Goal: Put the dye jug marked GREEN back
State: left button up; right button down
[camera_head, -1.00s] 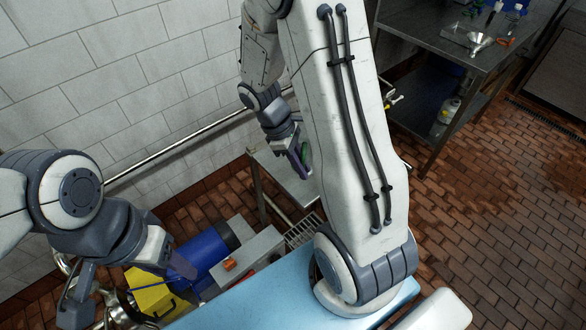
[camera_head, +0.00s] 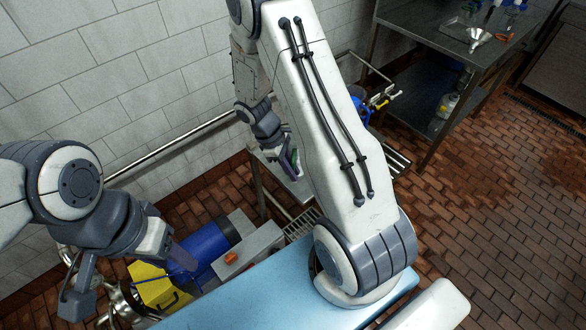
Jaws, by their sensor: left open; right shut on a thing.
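My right gripper (camera_head: 287,161) is beyond my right arm, just above a small steel table. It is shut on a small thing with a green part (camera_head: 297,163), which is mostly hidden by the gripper. I cannot read any marking on it, nor tell whether it touches the table. My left gripper (camera_head: 130,280) is at the lower left, open and empty, with its fingers wide apart above yellow and metal equipment.
The small steel table (camera_head: 296,188) stands by the tiled wall. A blue cylinder (camera_head: 207,246) and a yellow housing (camera_head: 152,282) lie below my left gripper. A steel bench (camera_head: 425,42) at upper right holds a funnel (camera_head: 478,41). The brick floor at right is clear.

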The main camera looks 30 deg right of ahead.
jog(key=c, duration=0.9)
grip_release()
jog(key=shift+f, duration=0.15)
